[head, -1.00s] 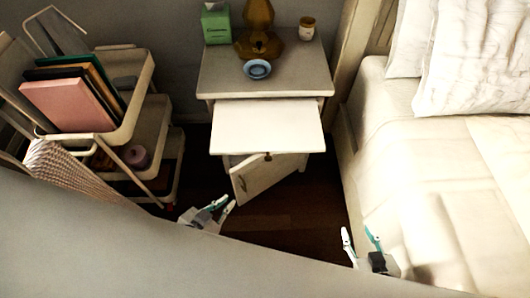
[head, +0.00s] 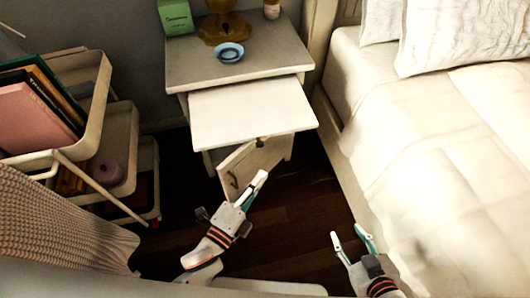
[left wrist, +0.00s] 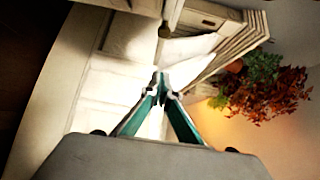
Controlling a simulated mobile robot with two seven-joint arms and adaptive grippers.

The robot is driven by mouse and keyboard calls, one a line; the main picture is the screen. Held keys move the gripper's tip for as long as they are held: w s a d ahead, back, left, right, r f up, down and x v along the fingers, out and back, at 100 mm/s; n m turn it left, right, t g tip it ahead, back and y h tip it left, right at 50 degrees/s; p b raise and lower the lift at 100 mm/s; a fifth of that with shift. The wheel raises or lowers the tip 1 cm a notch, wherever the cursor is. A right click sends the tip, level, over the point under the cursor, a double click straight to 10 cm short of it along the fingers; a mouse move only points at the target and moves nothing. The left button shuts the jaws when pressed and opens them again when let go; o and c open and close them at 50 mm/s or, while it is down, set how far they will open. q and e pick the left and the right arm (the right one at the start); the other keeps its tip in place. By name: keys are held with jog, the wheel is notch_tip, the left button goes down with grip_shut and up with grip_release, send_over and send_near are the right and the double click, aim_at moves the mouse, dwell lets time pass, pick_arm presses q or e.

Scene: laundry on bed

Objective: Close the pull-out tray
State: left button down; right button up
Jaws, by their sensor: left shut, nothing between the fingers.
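The white pull-out tray (head: 250,115) sticks out from under the top of the nightstand (head: 235,68) in the head view. Below it, a small cabinet door (head: 248,165) hangs partly open. My left gripper (head: 261,178) is shut and empty; in the head view its tips appear in front of the cabinet door, below the tray's front edge. I cannot tell whether it touches the door. In the left wrist view the closed fingertips (left wrist: 160,82) show with nothing between them. My right gripper (head: 350,240) is open and empty, low beside the bed.
A green box (head: 175,17), an amber lamp (head: 222,28) and a blue bowl (head: 229,52) stand on the nightstand. A shelf cart (head: 105,150) with books is at left. The bed (head: 440,160) bounds the right. Dark floor (head: 295,225) lies between.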

pick_arm(q)
send_near(280, 132)
jog(key=w+d, duration=0.4)
jog(key=shift+w+a+f, duration=0.1)
jog(key=shift+w+a, duration=0.4)
jog(key=shift+w, duration=0.1)
jog(key=shift+w, duration=0.1)
